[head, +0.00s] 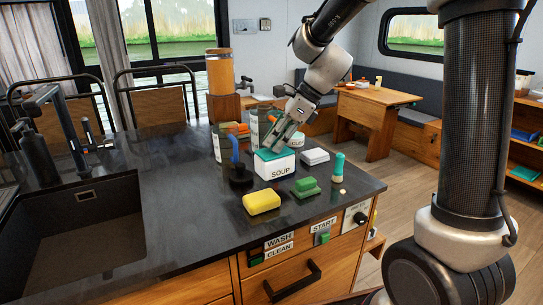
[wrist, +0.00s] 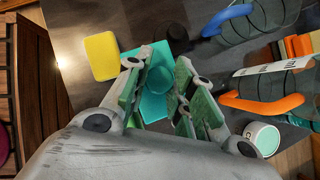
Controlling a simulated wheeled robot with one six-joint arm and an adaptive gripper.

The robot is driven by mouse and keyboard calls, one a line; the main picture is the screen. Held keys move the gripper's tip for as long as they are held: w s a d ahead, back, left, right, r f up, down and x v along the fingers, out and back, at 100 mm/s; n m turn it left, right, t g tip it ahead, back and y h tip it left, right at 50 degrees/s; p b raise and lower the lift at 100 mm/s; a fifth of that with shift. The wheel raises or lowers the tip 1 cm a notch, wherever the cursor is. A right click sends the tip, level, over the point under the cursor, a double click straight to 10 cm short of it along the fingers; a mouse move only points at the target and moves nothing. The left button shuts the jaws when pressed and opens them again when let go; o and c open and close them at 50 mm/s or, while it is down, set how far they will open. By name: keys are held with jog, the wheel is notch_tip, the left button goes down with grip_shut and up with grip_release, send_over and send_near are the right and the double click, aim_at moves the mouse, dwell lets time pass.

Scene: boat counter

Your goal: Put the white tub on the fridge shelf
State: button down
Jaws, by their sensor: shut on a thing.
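The white tub (head: 274,170), labelled SOUP, has a teal lid and stands on the dark counter, or very close to it. My gripper (head: 278,140) points down at the lid from above. In the wrist view, my gripper (wrist: 157,95) has its green-padded fingers on either side of a teal knob on the lid (wrist: 152,58), shut on it. The tub's white sides are hidden there below the lid. No fridge shelf shows in either view.
The sink (head: 85,235) is at left.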

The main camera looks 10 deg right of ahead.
aim_at(275, 163)
jog(key=shift+f, duration=2.1)
jog(key=c, duration=1.2)
grip_release()
jog(key=shift+f, duration=0.15)
